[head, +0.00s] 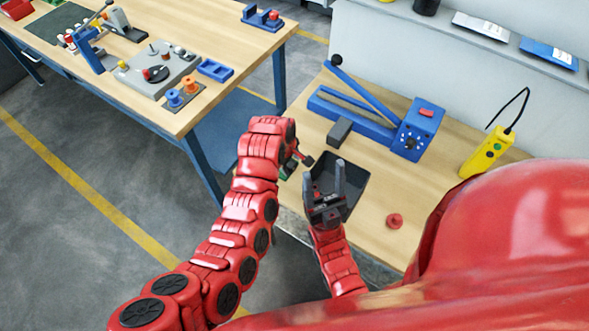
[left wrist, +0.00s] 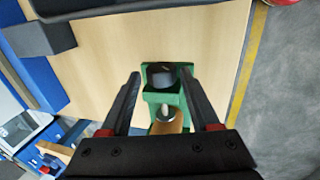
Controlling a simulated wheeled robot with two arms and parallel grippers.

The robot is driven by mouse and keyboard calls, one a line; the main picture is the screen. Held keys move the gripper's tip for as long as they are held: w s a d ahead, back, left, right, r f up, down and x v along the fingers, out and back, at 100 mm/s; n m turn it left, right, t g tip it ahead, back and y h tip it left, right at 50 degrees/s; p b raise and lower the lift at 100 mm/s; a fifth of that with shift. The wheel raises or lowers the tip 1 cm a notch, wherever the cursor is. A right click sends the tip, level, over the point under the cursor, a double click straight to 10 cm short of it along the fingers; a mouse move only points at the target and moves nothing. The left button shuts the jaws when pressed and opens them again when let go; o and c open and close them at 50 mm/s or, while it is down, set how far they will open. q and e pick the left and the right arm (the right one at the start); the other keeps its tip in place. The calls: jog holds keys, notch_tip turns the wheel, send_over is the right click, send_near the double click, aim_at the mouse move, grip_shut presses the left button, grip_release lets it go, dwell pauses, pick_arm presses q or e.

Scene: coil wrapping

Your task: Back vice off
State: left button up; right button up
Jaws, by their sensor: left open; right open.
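A small green fixture, which looks like the vice (left wrist: 160,98), shows between my left fingers in the left wrist view. It has a dark round part at its far end, a pale metal part and a tan part at its near end. In the head view only a bit of green (head: 290,167) shows beside my left gripper (head: 299,160), which hides most of it. My left gripper (left wrist: 163,104) is open, its fingers on either side of the green fixture; contact cannot be told. My right gripper (head: 326,185) is open and empty, fingers up, in front of a black tray.
The black tray (head: 352,180) lies close to both grippers. A grey block (head: 340,132) and a blue lever machine (head: 416,128) stand behind. A red disc (head: 394,221) and a yellow pendant (head: 487,150) are to the right. Another bench (head: 215,45) with fixtures stands left.

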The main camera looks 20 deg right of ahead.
pick_arm(q)
jog(key=shift+w+d+f+g+y+b, duration=0.2)
jog(key=shift+g+y+b, duration=0.25)
jog(key=shift+b, duration=1.05)
jog(key=shift+w+d+f+g+y+b, duration=0.15)
jog(key=shift+g+y+b, duration=0.3)
jog(key=shift+b, duration=1.05)
jog(key=shift+s+a+r+b, duration=0.15)
jog(key=shift+r+b, duration=0.05)
jog(key=shift+b, duration=0.25)
jog(key=shift+r, duration=0.1)
jog(key=shift+d+b, duration=0.2)
jog(key=shift+b, duration=0.3)
jog(key=shift+d+b, duration=0.15)
jog(key=shift+b, duration=0.3)
